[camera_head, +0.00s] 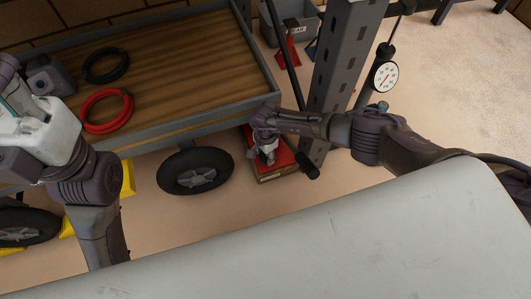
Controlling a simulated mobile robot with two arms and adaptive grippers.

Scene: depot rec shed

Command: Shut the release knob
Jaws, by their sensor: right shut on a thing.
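A red press or jack base (273,173) stands on the floor beside a grey perforated post, below the edge of a wood-decked cart. My right gripper (263,150) reaches down to it from the right, its fingers at the small metal fitting above the red base. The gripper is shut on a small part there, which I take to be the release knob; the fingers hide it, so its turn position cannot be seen. My left arm comes up at the left; its gripper end (12,82) is partly cut off by the picture edge, and its fingers cannot be made out.
The cart (190,62) carries a red hose coil (106,128) and a black coil (106,51); its wheel (195,153) is left of the red base. The grey post (345,52) and a dial gauge (385,77) are close to my right arm. A grey bin (290,22) stands behind.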

